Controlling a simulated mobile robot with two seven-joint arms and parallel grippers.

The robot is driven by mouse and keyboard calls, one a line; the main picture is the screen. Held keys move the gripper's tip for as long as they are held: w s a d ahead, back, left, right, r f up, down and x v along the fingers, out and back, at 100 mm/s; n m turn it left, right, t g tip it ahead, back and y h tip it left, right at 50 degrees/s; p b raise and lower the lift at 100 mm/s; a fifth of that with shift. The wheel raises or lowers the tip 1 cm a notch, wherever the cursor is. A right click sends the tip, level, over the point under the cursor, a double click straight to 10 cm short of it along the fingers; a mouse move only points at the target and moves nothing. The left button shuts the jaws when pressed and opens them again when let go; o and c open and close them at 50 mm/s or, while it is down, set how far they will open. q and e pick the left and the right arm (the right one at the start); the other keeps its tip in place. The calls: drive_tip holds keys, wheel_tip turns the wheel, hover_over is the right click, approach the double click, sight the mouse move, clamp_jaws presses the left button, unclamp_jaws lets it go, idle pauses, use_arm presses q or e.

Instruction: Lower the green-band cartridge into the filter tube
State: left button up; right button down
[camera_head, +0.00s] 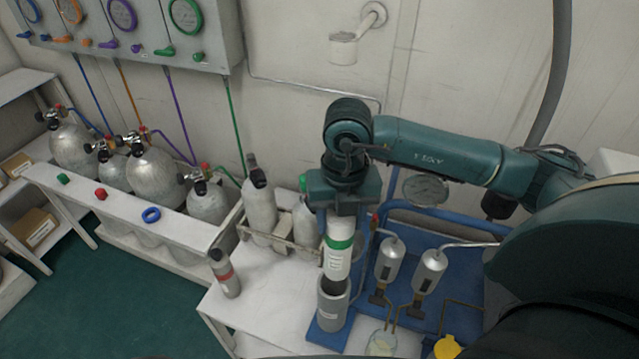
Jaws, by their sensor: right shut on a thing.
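My right gripper (340,212) is shut on the top of the green-band cartridge (337,262), a white cylinder with a green ring and a printed label. The cartridge hangs about upright. The grey filter tube (332,310) stands on a blue base (327,338) on the white table, directly below it in the picture. The dark mouth of the tube shows at the cartridge's lower end; I cannot tell whether that end is just above the rim or slightly inside. The gripper hides the cartridge's top. My left gripper is out of view.
A red-band cylinder (225,273) stands at the table's left. A rack (283,236) with cylinders is behind. Two silver canisters (389,260) (428,270) with pipes stand close right of the tube.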

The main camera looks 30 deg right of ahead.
drive_tip(key=shift+w+f+b, duration=0.2)
drive_tip(key=shift+f+b, duration=0.45)
drive_tip(key=shift+f, duration=0.1)
wheel_tip(320, 180, down, 3)
drive_tip(key=shift+r+b, duration=0.15)
drive_tip(key=shift+b, duration=0.7)
drive_tip(key=shift+f+b, duration=0.35)
drive_tip(key=shift+f, duration=0.15)
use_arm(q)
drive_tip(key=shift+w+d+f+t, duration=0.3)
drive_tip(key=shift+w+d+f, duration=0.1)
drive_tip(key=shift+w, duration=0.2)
use_arm(e)
drive_tip(key=shift+w, duration=0.1)
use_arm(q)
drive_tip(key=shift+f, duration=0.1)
